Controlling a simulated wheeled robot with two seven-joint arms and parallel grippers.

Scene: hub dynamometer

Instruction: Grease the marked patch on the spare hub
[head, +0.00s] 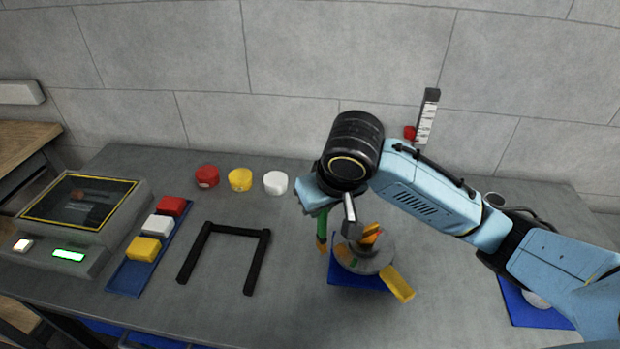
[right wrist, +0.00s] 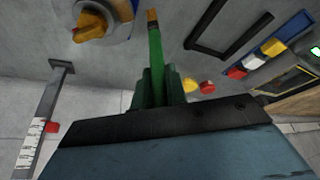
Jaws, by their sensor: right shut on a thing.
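My right gripper (head: 325,212) is shut on a green stick-like brush (head: 321,228), which points down with a brownish tip. In the right wrist view the brush (right wrist: 157,62) stands out from between the fingers (right wrist: 155,92). The spare hub (head: 350,262), a grey disc with yellow and orange parts, sits on a blue mat (head: 345,278) just right of the brush. Part of it also shows in the right wrist view (right wrist: 118,18). The brush tip looks apart from the hub. A small green mark (head: 354,262) shows on the disc; I cannot tell whether it is the marked patch. My left gripper is not in view.
A black U-shaped frame (head: 237,231) lies left of the hub. Red (head: 207,175), yellow (head: 240,179) and white (head: 276,182) round pieces stand behind it. A blue tray (head: 128,278) with coloured blocks and a screened device (head: 84,205) are at left. A scale post (head: 427,117) stands at the back.

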